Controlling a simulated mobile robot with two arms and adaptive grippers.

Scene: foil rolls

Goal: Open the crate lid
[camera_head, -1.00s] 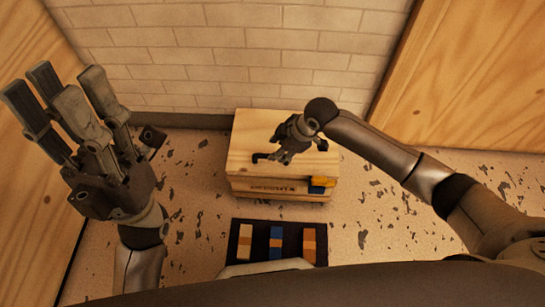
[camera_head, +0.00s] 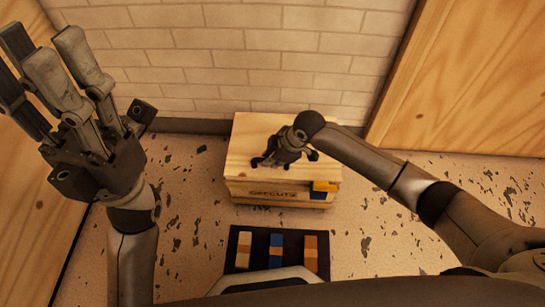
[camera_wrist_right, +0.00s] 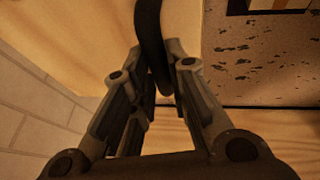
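The wooden crate (camera_head: 245,190) stands on the floor against the brick wall, with dark lettering on its front. Its flat wooden lid (camera_head: 250,128) lies level on top. My right gripper (camera_head: 284,158) is low over the lid, at the dark handle (camera_head: 257,162). In the right wrist view, the curved handle (camera_wrist_right: 152,40) runs between the fingers of my right gripper (camera_wrist_right: 160,85). Only narrow gaps show there, and I cannot tell whether the fingers touch it. My left gripper (camera_head: 85,85) is open and empty, raised at the left, away from the crate.
A yellow and blue piece (camera_head: 323,187) is on the crate's front right corner. A dark tray (camera_head: 260,237) with several coloured blocks lies in front of the crate. Wooden panels (camera_head: 480,80) stand at both sides. Speckled floor is clear beside the crate.

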